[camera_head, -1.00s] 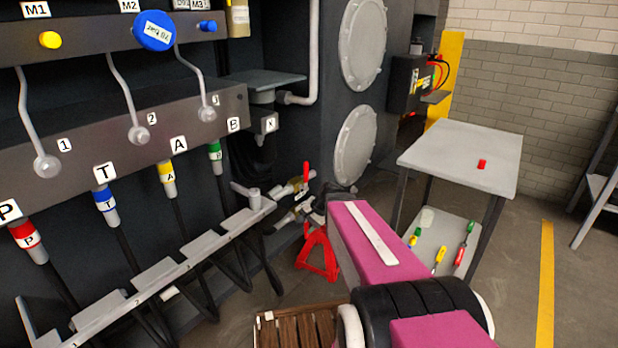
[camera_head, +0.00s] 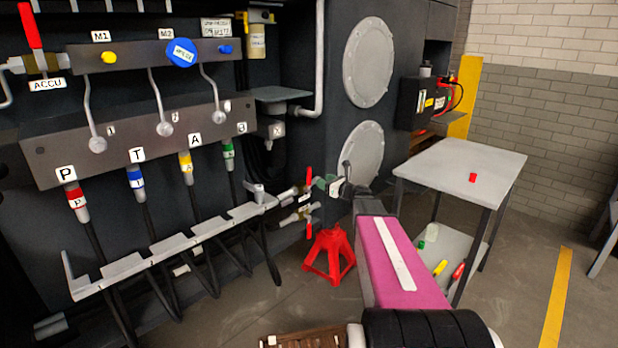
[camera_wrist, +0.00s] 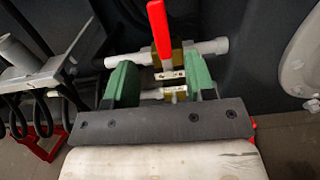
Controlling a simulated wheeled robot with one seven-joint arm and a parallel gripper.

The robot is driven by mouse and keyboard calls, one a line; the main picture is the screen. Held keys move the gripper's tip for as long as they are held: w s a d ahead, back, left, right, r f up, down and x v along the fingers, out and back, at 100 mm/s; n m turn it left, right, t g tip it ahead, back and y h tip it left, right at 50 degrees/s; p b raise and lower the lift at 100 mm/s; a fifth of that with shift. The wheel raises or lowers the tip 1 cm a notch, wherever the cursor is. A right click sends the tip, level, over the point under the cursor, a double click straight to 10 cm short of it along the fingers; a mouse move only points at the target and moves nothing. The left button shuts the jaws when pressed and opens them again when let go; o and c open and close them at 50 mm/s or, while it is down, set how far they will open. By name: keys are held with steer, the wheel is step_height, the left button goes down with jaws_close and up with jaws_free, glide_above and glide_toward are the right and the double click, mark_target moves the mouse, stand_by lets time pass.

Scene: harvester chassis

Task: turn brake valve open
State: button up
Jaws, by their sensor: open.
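Two valves with red handles sit on pale pipes low at the chassis wall. The upper valve's handle (camera_head: 308,178) points up, and it also shows upright in the wrist view (camera_wrist: 158,30) on a brass body. The lower valve's handle (camera_head: 309,229) points down in the head view. Small label plates (camera_wrist: 170,75) lie between them, too small to read, so I cannot tell which is the brake valve. My gripper (camera_head: 326,185) is just right of the upper valve. In the wrist view its green fingers (camera_wrist: 159,75) are apart, with the upper valve beyond the gap and nothing held.
A red jack stand (camera_head: 329,255) is on the floor below the valves. A grey table (camera_head: 450,165) stands at right. A hose rack (camera_head: 205,225) is at left. Another red-handled valve, marked ACCU (camera_head: 31,28), is at upper left. Round covers (camera_head: 361,155) are on the wall.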

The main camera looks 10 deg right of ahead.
mark_target(310, 174)
steer(key=x, duration=0.9)
steer(key=shift+w+a, duration=0.25)
steer(key=shift+w, duration=0.05)
jaws_close()
